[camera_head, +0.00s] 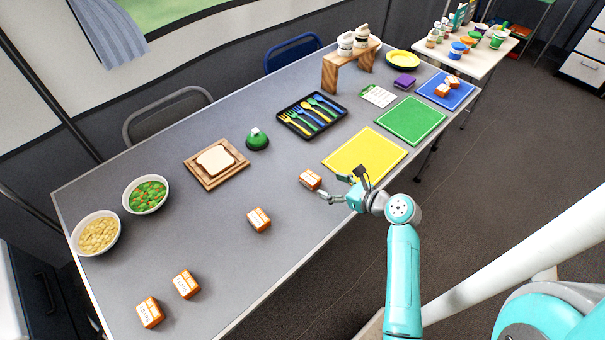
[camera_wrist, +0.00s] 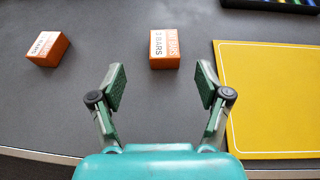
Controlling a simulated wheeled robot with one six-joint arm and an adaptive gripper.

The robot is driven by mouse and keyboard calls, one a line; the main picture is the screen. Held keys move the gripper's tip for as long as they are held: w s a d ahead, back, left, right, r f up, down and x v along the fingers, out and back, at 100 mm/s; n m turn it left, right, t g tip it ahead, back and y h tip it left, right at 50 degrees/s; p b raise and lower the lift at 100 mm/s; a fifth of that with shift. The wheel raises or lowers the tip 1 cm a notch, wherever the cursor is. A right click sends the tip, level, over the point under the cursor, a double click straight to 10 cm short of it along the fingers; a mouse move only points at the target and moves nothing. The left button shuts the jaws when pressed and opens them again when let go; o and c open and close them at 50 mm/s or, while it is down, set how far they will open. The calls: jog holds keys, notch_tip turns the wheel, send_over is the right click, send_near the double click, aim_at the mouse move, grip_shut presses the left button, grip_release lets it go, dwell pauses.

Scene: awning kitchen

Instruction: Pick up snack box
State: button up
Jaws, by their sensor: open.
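An orange and white snack box (camera_head: 310,179) lies on the grey table just beyond my gripper (camera_head: 337,188). In the wrist view this box (camera_wrist: 165,48) sits ahead of my gripper (camera_wrist: 161,88), about midway between the two fingers and beyond their tips. My gripper is open and empty, low over the table near its front edge. A second like box (camera_head: 259,219) stands to the left; it also shows at the left of the wrist view (camera_wrist: 47,49). Two more like boxes, one (camera_head: 186,283) and another (camera_head: 150,312), lie at the near left end.
A yellow mat (camera_head: 364,158) lies right of my gripper, with a green mat (camera_head: 411,120) beyond. A black cutlery tray (camera_head: 312,114), a green bell-like object (camera_head: 257,139) and a bread board (camera_head: 216,163) stand farther back. The table between the boxes is clear.

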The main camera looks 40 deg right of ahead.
aim_at(311, 178)
jog(key=x, duration=0.5)
jog(key=shift+d+f+x, duration=0.15)
jog(key=shift+f+x, duration=0.05)
jog(key=shift+x, duration=1.15)
jog(key=shift+d+f+x, duration=0.15)
jog(key=shift+f+x, duration=0.05)
jog(key=shift+x, duration=1.15)
jog(key=shift+s, duration=0.1)
jog(key=c, duration=1.2)
jog(key=shift+c, duration=0.2)
jog(key=shift+r, duration=0.15)
